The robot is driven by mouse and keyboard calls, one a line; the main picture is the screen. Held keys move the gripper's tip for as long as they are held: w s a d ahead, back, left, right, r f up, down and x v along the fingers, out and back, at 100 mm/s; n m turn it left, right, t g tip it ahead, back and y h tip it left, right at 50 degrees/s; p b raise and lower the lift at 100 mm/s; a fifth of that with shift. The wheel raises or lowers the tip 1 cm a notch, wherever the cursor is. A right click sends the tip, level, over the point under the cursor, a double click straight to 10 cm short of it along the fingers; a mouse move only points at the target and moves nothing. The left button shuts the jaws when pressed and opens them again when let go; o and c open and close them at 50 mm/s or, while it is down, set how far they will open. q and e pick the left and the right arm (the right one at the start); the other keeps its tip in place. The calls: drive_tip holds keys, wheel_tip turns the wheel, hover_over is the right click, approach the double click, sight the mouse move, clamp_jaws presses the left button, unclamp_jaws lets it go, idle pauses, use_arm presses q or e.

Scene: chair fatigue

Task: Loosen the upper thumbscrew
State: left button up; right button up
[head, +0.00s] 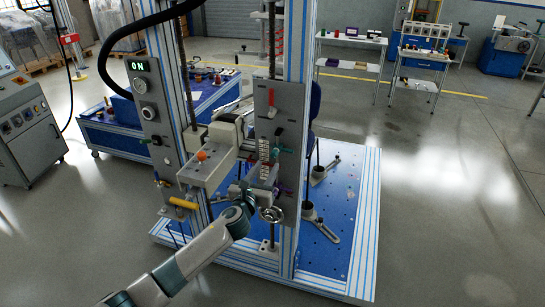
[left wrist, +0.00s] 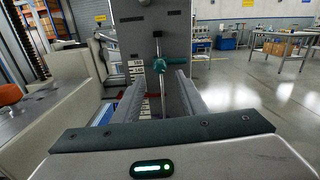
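The upper thumbscrew, teal with a star-like knob, sits on the grey upright plate beside a white ruled scale (head: 264,150) in the head view (head: 276,151). It also shows in the left wrist view, upper middle (left wrist: 158,66). A purple lower thumbscrew (head: 285,190) lies below it in the head view. My left gripper (head: 262,178) is just below the teal thumbscrew in the head view. In the left wrist view its two fingers (left wrist: 160,84) stand apart with nothing clearly held, the teal knob just beyond and above the tips. My right gripper is out of view.
The grey plate (head: 290,110) carries a red handle (head: 271,98). Blue-striped frame posts (head: 298,40) stand close by. Open floor (head: 440,190) lies to the right.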

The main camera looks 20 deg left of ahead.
sight(273, 156)
use_arm(q)
drive_tip(key=shift+w+d, duration=0.15)
drive_tip(key=shift+w, duration=3.4)
clamp_jaws()
